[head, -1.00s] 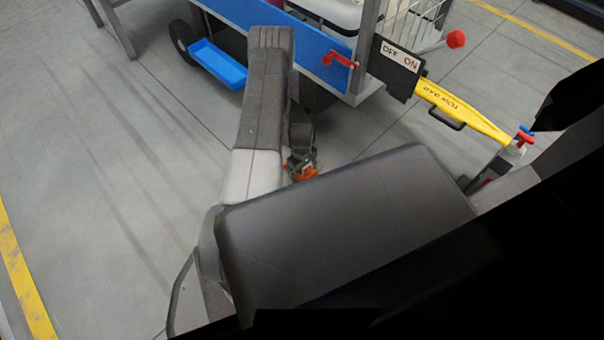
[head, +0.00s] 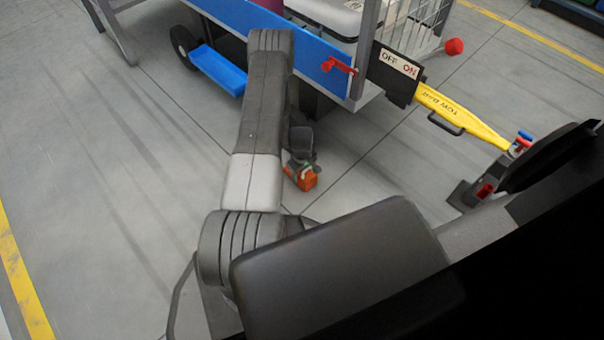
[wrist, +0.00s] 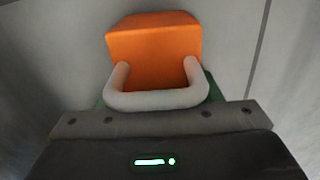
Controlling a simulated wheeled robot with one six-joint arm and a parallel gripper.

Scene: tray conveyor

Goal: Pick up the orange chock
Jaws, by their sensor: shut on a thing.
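The orange chock (head: 306,180) shows in the head view below the end of my arm, partly covered by the gripper. In the wrist view the orange chock (wrist: 153,38) is a block with a pale grey handle (wrist: 155,98) on the side facing me. My gripper (head: 301,165) is shut on the chock. In the wrist view the dark gripper body fills the bottom, and the fingertips are mostly hidden, with a little green showing beside the handle.
A cart with a blue side panel (head: 311,45), a red latch (head: 339,66) and a blue step (head: 217,70) stands ahead. An OFF/ON plate (head: 397,68) and a yellow bar (head: 460,114) are to the right. The floor at left is clear.

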